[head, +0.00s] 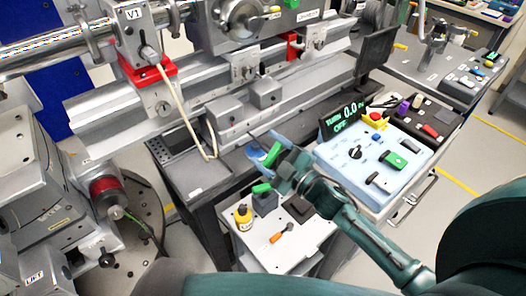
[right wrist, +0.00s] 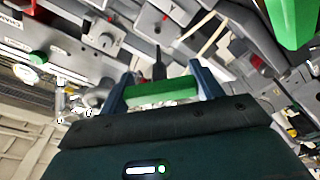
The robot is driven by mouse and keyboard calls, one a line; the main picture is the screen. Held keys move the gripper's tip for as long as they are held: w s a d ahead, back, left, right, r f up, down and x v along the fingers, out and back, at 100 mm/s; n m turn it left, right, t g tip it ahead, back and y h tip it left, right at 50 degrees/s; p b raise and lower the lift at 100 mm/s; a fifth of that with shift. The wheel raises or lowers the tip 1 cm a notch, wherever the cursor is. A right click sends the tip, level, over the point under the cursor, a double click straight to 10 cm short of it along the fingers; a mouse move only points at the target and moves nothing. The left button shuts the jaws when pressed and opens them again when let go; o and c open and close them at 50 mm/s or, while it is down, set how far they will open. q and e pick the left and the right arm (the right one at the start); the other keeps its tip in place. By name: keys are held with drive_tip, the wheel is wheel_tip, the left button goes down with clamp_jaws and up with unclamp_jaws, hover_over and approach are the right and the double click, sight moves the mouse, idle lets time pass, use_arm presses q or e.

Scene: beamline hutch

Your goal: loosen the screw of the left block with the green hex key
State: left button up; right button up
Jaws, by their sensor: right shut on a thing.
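The green hex key (right wrist: 160,93) lies across between the fingers of my right gripper (right wrist: 160,88), which is shut on its handle. Its dark shaft points away from the gripper in the right wrist view. In the head view my right gripper (head: 278,160) is above the gap between the small grey cart and the bench, and part of the green handle shows at its fingers. Two grey blocks sit on the bench rail: the left block (head: 222,113) and the right block (head: 264,92). The key appears apart from both. The left block's screw is too small to make out. My left gripper is out of view.
A pale blue control panel (head: 340,157) with a "TURN OFF" display (head: 344,117) is right of the gripper. A cable (head: 184,112) hangs left of the blocks.

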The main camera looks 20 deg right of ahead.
drive_tip(key=shift+d+f+b+x, duration=0.1)
drive_tip(key=shift+b+x, duration=0.3)
drive_tip(key=shift+x, duration=0.95)
drive_tip(key=shift+d+f+b+x, duration=0.15)
drive_tip(key=shift+b+x, duration=0.2)
drive_tip(key=shift+x, duration=1.05)
drive_tip(key=shift+w+a+r+m+p, duration=0.1)
drive_tip(key=shift+m+p, duration=0.1)
drive_tip(key=shift+m, duration=0.4)
drive_tip(key=shift+w+a+m+p, duration=0.1)
drive_tip(key=shift+m+p, duration=0.05)
drive_tip(key=shift+m, duration=0.45)
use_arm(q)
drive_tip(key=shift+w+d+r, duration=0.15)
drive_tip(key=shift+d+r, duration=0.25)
use_arm(e)
drive_tip(key=shift+d+m, duration=0.1)
drive_tip(key=shift+m, duration=0.9)
drive_tip(key=shift+m+t+h+p, duration=0.4)
drive_tip(key=shift+m+p, duration=0.25)
drive_tip(key=shift+m, duration=0.55)
drive_tip(key=shift+s+m, duration=0.15)
drive_tip(key=shift+m, duration=0.95)
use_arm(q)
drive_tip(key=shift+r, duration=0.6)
